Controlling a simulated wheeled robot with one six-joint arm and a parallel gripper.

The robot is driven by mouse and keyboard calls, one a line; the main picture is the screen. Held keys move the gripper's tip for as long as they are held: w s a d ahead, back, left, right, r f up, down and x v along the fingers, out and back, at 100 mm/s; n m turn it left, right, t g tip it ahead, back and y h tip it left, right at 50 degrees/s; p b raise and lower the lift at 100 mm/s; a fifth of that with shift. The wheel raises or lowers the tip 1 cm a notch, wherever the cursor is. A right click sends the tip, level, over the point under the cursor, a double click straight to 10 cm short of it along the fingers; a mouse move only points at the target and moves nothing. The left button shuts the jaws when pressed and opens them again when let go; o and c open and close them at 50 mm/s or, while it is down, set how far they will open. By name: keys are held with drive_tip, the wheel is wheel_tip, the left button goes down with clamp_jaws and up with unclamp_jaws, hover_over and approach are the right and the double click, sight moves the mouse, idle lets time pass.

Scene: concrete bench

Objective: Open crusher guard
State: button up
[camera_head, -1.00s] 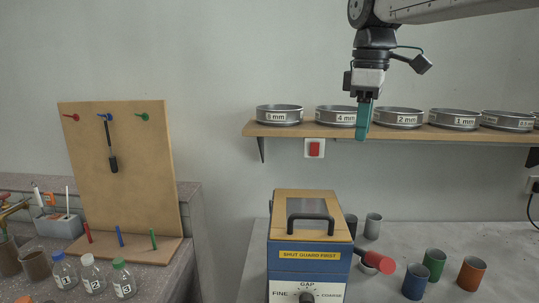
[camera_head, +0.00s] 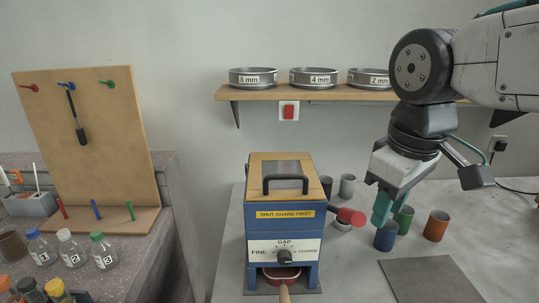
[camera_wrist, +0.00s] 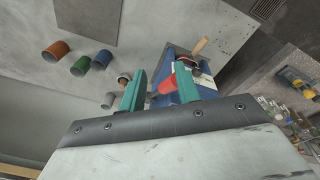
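The crusher is a blue box (camera_head: 257,240) with a yellow "SHUT GUARD FIRST" label. Its tan top guard (camera_head: 262,168) lies flat and closed, with a black bar handle (camera_head: 285,178) at its front. A lever with a red knob (camera_head: 350,217) sticks out at the crusher's right side. My gripper (camera_head: 381,210) is to the right of the crusher, fingers pointing down, apart from the guard. In the wrist view my gripper (camera_wrist: 160,69) has its teal fingers spread. The red knob (camera_wrist: 167,85) appears between them, but contact is not visible.
Blue (camera_head: 386,237), green (camera_head: 404,219) and orange (camera_head: 436,226) cups stand right of the crusher, with grey cups (camera_head: 347,185) behind it. A shelf (camera_head: 300,93) with sieves is above. A red dish (camera_head: 283,273) sits in the crusher's lower opening. A dark mat (camera_head: 430,278) lies front right.

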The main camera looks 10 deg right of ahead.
drive_tip(key=w+a+r+n, duration=0.5)
drive_tip(key=w+a+n, duration=0.1)
drive_tip(key=w, duration=0.1)
drive_tip(key=n, duration=0.5)
approach(284, 175)
drive_tip(key=shift+t, duration=0.3)
drive_tip(key=f, duration=0.5)
drive_tip(key=w+f, duration=0.1)
drive_tip(key=f, duration=0.1)
drive_tip(key=shift+f, duration=0.35)
clamp_jaws()
